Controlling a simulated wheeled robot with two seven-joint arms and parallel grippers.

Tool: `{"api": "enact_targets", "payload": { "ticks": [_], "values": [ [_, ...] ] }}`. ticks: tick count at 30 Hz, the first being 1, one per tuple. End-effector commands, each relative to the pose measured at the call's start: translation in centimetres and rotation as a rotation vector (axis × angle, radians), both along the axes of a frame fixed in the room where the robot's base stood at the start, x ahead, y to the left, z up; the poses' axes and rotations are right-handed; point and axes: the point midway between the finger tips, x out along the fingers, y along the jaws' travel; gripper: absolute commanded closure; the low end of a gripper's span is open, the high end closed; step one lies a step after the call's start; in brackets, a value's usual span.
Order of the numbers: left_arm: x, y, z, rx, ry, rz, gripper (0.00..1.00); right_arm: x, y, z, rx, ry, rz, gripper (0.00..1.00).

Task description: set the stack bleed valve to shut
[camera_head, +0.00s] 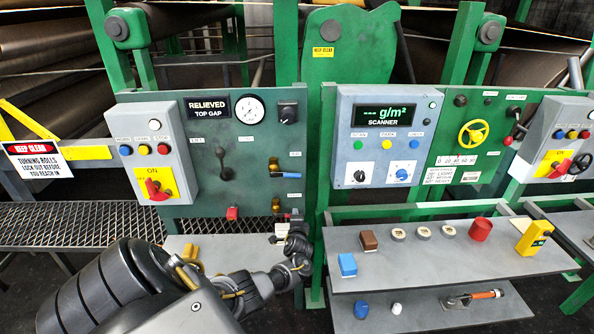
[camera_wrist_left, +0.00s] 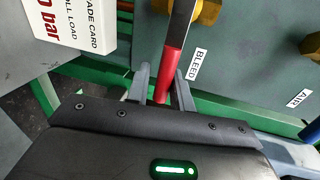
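The bleed valve's brass body (camera_head: 276,204) is low on the right of the green panel; it shows at the top of the left wrist view (camera_wrist_left: 208,12). My left gripper (camera_wrist_left: 164,84) has a finger on each side of the red sleeve. A gap shows between the sleeve and the left finger, and the sleeve lies nearer the right finger. In the head view my gripper (camera_head: 293,226) hides most of the lever. My right gripper is out of view.
The blue-handled AIR valve (camera_head: 285,174) is just above; its handle also shows in the left wrist view (camera_wrist_left: 309,131). A white grade card (camera_wrist_left: 72,27) is close beside my gripper. A red knob (camera_head: 232,213) is to the left. A shelf (camera_head: 430,262) with loose items stands right.

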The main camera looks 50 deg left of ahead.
Motion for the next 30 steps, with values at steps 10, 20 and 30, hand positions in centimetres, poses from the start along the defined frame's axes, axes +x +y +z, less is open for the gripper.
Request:
{"api": "enact_targets", "payload": {
  "ticks": [10, 20, 30],
  "values": [
    [0.2, -0.2, 0.1, 0.000, -0.003, -0.005, 0.65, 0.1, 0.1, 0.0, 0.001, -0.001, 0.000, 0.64],
    [-2.1, -3.1, 0.8, -0.002, -0.005, -0.007, 0.65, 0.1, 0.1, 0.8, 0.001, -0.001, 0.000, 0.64],
    [-5.7, -7.5, 1.9, -0.003, -0.004, -0.005, 0.65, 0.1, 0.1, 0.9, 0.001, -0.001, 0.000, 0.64]
  ]
}}
